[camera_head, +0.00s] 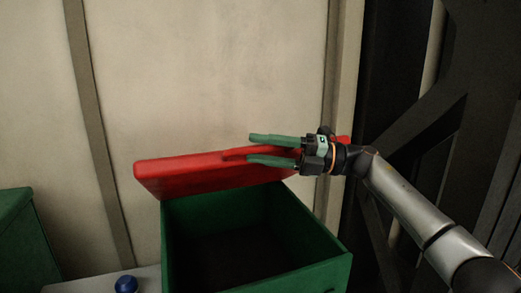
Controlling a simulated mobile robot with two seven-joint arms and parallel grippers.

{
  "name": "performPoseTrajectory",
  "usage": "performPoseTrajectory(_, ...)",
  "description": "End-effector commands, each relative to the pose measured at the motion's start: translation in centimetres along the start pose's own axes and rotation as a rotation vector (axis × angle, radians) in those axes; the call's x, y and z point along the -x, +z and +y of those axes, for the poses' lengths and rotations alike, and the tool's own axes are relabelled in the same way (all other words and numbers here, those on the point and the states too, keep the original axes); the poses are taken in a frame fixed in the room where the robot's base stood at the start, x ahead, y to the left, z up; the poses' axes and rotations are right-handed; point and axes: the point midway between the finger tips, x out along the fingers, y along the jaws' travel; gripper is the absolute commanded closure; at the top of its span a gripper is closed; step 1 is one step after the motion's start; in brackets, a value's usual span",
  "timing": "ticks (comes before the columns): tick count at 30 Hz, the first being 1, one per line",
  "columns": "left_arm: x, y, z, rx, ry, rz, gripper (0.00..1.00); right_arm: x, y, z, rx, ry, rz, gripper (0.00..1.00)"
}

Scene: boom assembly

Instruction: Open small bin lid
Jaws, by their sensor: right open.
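A green bin (310,279) stands in the lower middle of the head view, its dark inside showing from above. Its red lid (190,174) is raised at the back edge, tilted up and leaning toward the wall. My right gripper (250,149) comes in from the right, in front of the lid's right part. Its two green fingers point left and are spread apart, with nothing seen gripped between them. Whether a finger touches the lid cannot be told. My left gripper is not in view.
A second green box (22,245) stands at the left edge. A blue round object (126,285) sits on a pale surface (85,286) left of the bin. A pale panelled wall is behind, and dark beams (440,110) stand at the right.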

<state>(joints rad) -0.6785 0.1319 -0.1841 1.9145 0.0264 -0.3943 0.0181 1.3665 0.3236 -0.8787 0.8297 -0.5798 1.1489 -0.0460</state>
Motion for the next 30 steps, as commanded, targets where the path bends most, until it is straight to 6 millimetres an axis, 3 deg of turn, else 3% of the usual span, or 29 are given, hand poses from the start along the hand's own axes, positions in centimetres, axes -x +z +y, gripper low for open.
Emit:
performPoseTrajectory(15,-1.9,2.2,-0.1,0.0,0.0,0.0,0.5,10.0,0.0,-0.2,0.001,-0.001,-0.004,0.5)
performPoseTrajectory(21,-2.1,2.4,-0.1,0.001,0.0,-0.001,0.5,11.9,0.0,0.0,0.001,0.001,-0.001,0.5)
performPoseTrajectory(30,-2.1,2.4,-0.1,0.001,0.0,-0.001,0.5,12.1,0.0,0.1,0.001,0.001,0.0,0.5)
